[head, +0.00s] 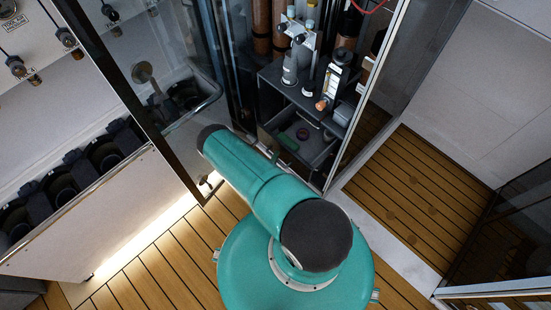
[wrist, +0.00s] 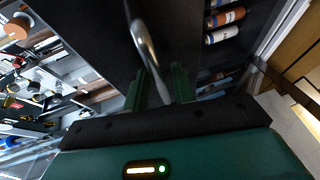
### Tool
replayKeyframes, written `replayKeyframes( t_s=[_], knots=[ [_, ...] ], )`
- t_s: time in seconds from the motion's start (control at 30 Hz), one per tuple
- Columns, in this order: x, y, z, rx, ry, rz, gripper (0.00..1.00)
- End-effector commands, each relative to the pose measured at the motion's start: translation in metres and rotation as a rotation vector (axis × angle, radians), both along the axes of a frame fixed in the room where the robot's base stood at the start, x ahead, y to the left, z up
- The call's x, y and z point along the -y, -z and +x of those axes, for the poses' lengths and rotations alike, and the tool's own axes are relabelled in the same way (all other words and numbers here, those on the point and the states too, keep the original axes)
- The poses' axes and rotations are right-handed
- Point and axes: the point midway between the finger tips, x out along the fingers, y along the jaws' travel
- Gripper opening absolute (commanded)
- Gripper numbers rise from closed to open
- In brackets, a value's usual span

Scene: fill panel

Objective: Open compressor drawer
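The compressor drawer (head: 319,160) is a dark box low in the cabinet at the top centre of the head view. Its top is open to view, with a green item and a small reddish ring inside. In the wrist view, a curved metal handle (wrist: 146,42) stands out from a dark panel. My gripper (wrist: 160,86) has its two green fingers apart, one on each side of the handle's lower end. There seems to be a gap beside the bar; whether a finger touches it is unclear. In the head view my arm hides most of the gripper.
Shelves with bottles and fittings (head: 336,82) stand above the drawer. Glass panels (head: 112,72) flank the cabinet opening. A counter with dark round holders (head: 105,155) is at the left. The wooden floor (head: 415,190) is clear at the right.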

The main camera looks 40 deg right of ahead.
Motion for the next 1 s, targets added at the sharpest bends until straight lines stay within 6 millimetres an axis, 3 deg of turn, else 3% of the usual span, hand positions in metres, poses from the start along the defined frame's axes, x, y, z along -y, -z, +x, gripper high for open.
replayKeyframes(
  t_s=[0.43, 1.0],
  knots=[
    [-0.008, -0.001, -0.006, -0.004, 0.001, 0.000, 0.32],
    [-0.106, -0.022, -0.057, -0.002, -0.002, 0.000, 0.32]
  ],
)
